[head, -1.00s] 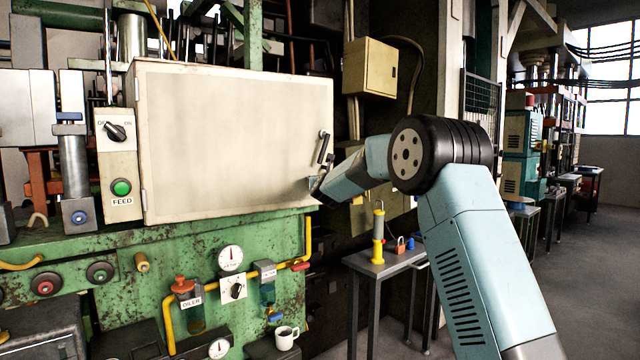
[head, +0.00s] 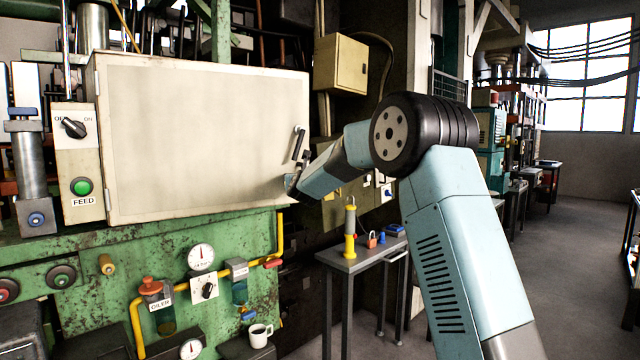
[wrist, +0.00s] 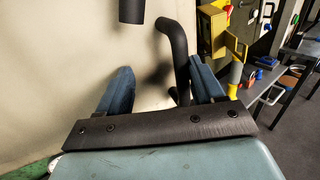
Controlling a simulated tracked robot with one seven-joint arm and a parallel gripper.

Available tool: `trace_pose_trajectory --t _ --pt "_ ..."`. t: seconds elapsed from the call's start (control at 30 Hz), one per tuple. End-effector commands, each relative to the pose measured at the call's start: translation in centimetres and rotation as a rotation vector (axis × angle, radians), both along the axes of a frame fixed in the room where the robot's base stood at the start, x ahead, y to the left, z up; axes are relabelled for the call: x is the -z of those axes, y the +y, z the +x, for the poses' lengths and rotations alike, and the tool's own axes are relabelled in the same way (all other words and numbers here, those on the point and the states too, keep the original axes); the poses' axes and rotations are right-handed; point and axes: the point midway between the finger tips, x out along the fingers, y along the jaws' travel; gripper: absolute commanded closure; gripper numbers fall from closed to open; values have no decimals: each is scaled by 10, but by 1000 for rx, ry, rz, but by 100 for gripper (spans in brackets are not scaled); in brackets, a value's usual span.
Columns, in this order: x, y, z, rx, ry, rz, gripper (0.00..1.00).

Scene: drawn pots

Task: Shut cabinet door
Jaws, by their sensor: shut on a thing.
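The cabinet door (head: 200,135) is a large cream panel above the green machine in the head view, hinged along its left side. I cannot tell how wide any gap behind it is. Its dark bar handle (head: 298,142) is near the right edge. My gripper (head: 291,184) is at the lower end of this handle. In the wrist view, my gripper (wrist: 158,64) has its blue fingers on either side, with the bent dark handle (wrist: 178,45) between them, close to the right finger. It is shut on the handle; the exact contact is partly hidden.
A control box with a green FEED button (head: 81,187) stands left of the door. Yellow pipe (head: 281,232) and gauges are below it. A yellow wall box (head: 340,64) and a small grey table (head: 345,258) with a padlock are to the right. Floor is open at far right.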

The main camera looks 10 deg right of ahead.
Motion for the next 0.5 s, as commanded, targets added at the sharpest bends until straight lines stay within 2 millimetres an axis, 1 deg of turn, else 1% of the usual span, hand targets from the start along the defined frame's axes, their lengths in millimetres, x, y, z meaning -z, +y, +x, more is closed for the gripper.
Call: trace_pose_trajectory --t 0.03,0.17,0.5 --pt "-2 10 -6 -17 0 0 58" --pt "-2 5 -12 -17 -1 -1 63" --pt "-2 -7 -26 -16 -2 -1 63"
